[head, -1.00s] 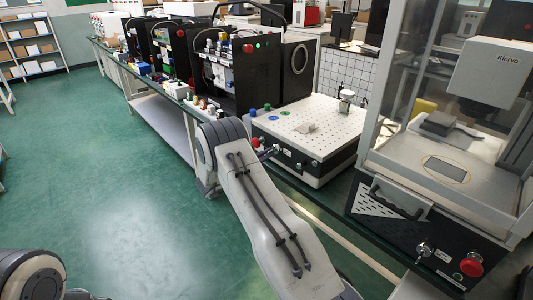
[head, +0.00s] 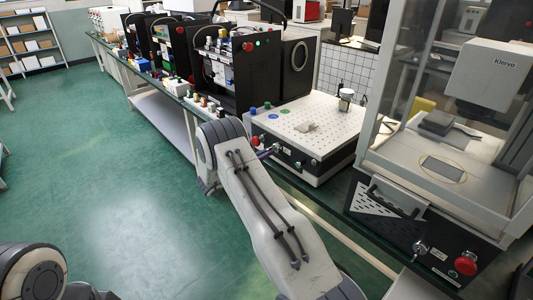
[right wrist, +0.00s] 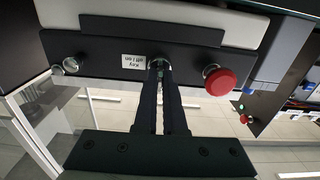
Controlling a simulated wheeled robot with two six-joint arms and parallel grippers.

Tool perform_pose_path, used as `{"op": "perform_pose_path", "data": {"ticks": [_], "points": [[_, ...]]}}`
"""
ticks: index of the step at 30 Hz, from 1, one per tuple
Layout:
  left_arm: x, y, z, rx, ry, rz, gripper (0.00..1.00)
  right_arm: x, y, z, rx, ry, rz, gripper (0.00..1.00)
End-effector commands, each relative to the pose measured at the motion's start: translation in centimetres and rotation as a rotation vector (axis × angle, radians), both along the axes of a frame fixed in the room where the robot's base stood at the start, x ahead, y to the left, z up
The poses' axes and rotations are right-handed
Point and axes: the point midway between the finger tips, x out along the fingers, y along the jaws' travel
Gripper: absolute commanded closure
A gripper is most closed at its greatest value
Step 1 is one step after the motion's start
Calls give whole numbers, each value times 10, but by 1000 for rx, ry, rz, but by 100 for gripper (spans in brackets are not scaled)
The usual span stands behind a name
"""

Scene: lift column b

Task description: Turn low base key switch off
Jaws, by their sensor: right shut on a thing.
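The low base (head: 325,122) is a white perforated box with a dark front panel, standing on the bench right of centre. In the right wrist view its panel (right wrist: 105,55) appears upside down, with a white key off/on label (right wrist: 144,61) and a red button (right wrist: 220,81). My right gripper (right wrist: 161,70) is shut on the key switch (right wrist: 158,63) between them. The fingers hide most of the key, so its angle cannot be told. In the head view my right arm covers most of the gripper. My left gripper is out of view.
A glass-walled machine (head: 425,215) with its own silver key switch (head: 420,248) and red button (head: 466,263) stands at the right. Black cabinets (head: 225,65) stand behind and left. Green floor (head: 105,180) on the left is clear.

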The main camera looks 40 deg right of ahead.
Motion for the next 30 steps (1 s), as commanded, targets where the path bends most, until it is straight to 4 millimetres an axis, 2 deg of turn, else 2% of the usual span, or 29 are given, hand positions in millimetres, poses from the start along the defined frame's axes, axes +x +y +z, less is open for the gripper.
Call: {"op": "perform_pose_path", "data": {"ticks": [9,11,12,23,26,30], "points": [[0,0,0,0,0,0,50,1,2,-1,1,5,4,100],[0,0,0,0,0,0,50,1,2,-1,1,5,4,77],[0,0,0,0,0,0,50,1,2,-1,1,5,4,62],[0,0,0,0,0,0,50,0,2,0,1,3,1,62],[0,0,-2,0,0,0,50,0,13,-1,0,3,4,62],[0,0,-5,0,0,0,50,-2,39,-1,0,3,6,62]]}}
